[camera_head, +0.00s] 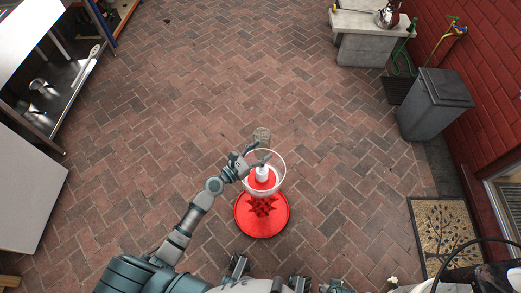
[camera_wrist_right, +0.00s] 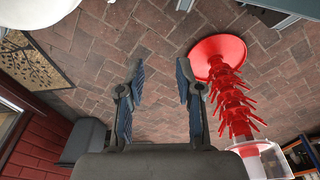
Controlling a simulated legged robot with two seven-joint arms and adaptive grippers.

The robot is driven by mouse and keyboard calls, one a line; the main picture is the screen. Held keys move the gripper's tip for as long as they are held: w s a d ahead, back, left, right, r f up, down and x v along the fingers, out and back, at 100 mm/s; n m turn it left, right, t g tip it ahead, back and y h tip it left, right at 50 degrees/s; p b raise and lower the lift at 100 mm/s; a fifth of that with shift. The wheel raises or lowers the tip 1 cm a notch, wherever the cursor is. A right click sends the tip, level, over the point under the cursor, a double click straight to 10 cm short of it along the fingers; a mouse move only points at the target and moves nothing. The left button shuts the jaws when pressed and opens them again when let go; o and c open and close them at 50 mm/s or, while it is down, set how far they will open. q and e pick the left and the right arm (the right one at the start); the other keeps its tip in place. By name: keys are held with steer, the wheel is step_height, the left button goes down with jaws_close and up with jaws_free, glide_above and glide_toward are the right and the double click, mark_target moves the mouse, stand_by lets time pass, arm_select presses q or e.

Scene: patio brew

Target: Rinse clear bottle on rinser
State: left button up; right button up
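The red bottle tree (camera_head: 262,216) stands on the floor in front of me. The rinser's clear round bowl (camera_head: 284,172), with a red and white centre, sits on top of it. My left gripper (camera_head: 261,153) is over the bowl's far left rim, its fingers around the clear bottle. The bottle (camera_head: 262,135) is faint; its round greyish end shows beyond the fingers. Its neck is hard to make out. In the right wrist view, the tree (camera_wrist_right: 235,100) and the bowl (camera_wrist_right: 268,165) are at right. My right gripper (camera_wrist_right: 161,75) is open and empty, left of the tree.
A grey bin (camera_head: 432,105) and a counter with a kettle (camera_head: 388,15) stand at right. A patterned doormat (camera_head: 443,232) lies at lower right. Shelving (camera_head: 75,75) and a white cabinet (camera_head: 30,190) line the left. The brick floor between is open.

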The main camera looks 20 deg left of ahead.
steer(key=shift+f, duration=0.1)
steer(key=shift+s+f+b, duration=0.2)
steer(key=shift+f+b, duration=0.25)
steer(key=shift+f, duration=0.05)
steer(key=shift+s+f+b, duration=0.15)
steer(key=shift+f+b, duration=0.3)
stand_by(0.5)
steer(key=shift+w+r+p, duration=0.2)
steer(key=shift+r+p, duration=0.35)
steer(key=shift+r, duration=0.1)
steer(key=shift+w+r+p, duration=0.2)
steer(key=shift+r+p, duration=0.35)
steer(key=shift+r, duration=0.05)
steer(key=shift+s+f, duration=0.1)
steer(key=shift+f, duration=0.15)
